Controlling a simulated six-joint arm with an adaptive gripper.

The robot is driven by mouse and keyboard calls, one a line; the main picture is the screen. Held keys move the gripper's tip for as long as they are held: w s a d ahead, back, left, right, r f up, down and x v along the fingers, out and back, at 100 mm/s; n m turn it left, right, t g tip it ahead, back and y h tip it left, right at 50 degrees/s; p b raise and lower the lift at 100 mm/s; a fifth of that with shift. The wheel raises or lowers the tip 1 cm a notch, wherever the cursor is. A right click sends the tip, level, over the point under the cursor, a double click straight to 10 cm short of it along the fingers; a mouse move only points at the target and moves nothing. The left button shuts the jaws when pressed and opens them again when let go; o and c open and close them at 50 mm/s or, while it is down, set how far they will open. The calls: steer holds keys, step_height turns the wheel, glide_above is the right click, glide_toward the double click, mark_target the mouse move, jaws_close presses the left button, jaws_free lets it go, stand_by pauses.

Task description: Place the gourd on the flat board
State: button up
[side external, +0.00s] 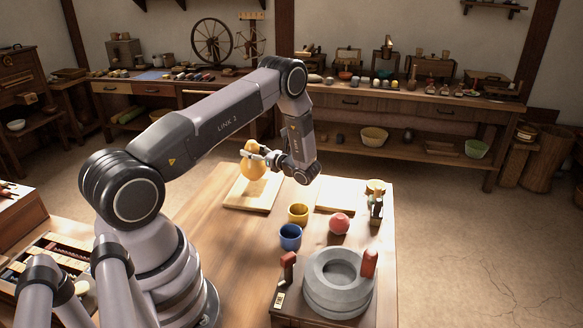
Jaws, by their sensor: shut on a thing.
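The gourd (252,167) is yellow-orange, with a narrow top and a round body. My gripper (257,155) is shut on it near its upper part. The gourd is upright and seems to be just over a pale wooden board (236,203) at the far left of the table. Whether its underside touches that board cannot be told from this angle. Which of the two is the flat board is not clear from this view.
On the table (225,245) stand a yellow cup (298,213), a blue cup (290,237), a red ball-shaped thing (339,223) and a grey stone quern (338,286). A small bowl (376,186) sits at the far right corner. The table's left front is clear.

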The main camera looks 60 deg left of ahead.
mark_target(253, 161)
steer(key=shift+w+a+f, duration=0.1)
steer(key=shift+f, duration=0.85)
steer(key=shift+w+a+f, duration=0.1)
steer(key=shift+f, duration=0.8)
steer(key=shift+f, duration=0.15)
steer(key=o, duration=1.2)
